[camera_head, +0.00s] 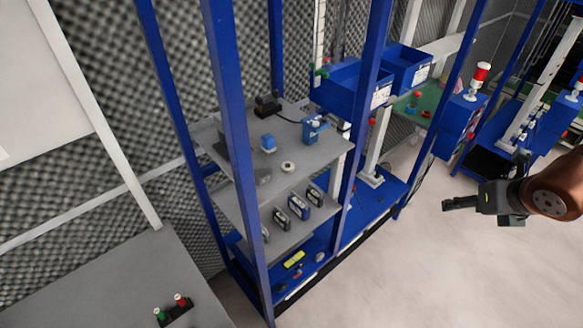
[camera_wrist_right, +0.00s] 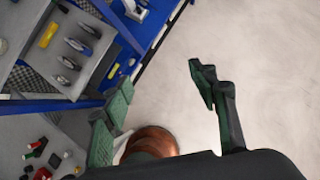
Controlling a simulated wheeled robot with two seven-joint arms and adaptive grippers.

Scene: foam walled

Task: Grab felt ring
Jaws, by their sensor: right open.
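A small white ring (camera_head: 288,167), which looks like the felt ring, lies on the grey top shelf (camera_head: 323,155) of the blue-framed rack in the head view. A blue block sits to its left and a blue clamp-like device behind it to the right. My right gripper (camera_head: 447,204) is out to the right of the rack, well apart from the ring, over open floor. In the right wrist view its two dark green fingers (camera_wrist_right: 158,95) are spread wide with nothing between them. I cannot make out the ring clearly in that view. My left gripper is not in view.
Blue posts (camera_head: 237,150) of the rack stand in front of its shelves. Several dark blocks (camera_head: 298,206) stand on the shelf below. Blue bins (camera_head: 352,86) hang behind right. A grey table (camera_head: 110,285) is at lower left. The pale floor (camera_head: 430,270) at right is clear.

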